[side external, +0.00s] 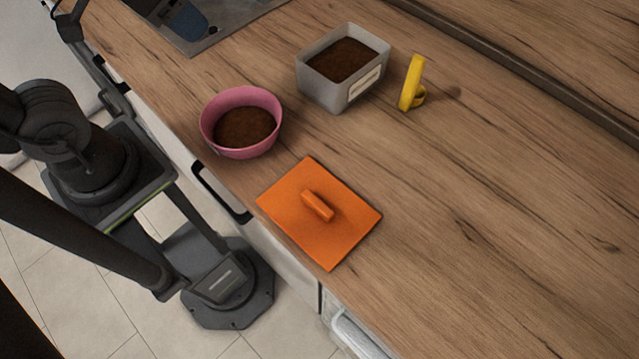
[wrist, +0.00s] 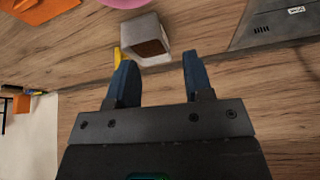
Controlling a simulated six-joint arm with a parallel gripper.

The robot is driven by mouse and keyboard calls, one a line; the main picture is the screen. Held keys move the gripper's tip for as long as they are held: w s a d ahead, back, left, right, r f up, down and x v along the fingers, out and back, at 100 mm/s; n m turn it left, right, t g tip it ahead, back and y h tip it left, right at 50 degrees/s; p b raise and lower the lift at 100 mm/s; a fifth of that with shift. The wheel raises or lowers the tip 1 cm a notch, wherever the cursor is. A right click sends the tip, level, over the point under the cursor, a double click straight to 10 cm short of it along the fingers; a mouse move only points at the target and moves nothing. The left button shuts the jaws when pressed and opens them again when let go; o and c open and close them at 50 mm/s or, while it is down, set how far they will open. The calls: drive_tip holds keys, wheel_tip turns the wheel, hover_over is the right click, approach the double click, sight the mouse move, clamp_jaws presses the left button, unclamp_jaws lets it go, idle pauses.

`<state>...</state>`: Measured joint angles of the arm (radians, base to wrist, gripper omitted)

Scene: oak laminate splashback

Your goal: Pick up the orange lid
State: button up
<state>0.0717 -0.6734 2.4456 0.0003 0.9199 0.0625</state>
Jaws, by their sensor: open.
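The orange lid (side external: 290,221) is a flat, roughly square plate with a raised bar handle (side external: 318,205) in its middle. It lies flat on the wooden counter near the front edge in the side view. Part of the orange lid also shows at the upper left of the wrist view (wrist: 40,8), cut off by the frame. My gripper (wrist: 158,72) shows in the wrist view with two dark blue fingers, open and with nothing between them. It is apart from the lid.
A pink bowl (side external: 273,108) with brown contents stands left of the lid. Behind are a grey bin (side external: 318,91) with brown contents and an upright yellow object (side external: 411,84). A grey sink (side external: 220,32) lies at the upper left. The counter right of the lid is clear.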

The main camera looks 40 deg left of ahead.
drive_tip(key=w+d+m+g, duration=0.3)
drive_tip(key=d+m, duration=0.4)
drive_tip(key=d, duration=0.3)
drive_tip(key=m+g, duration=0.2)
drive_tip(key=m, duration=0.7)
hover_over(317, 203)
drive_tip(key=f, duration=1.3)
drive_tip(key=shift+w+d, duration=0.1)
drive_tip(key=shift+w, duration=0.15)
drive_tip(key=shift+s+f, duration=0.2)
drive_tip(key=shift+f, duration=2.65)
drive_tip(key=shift+c, duration=0.3)
clamp_jaws()
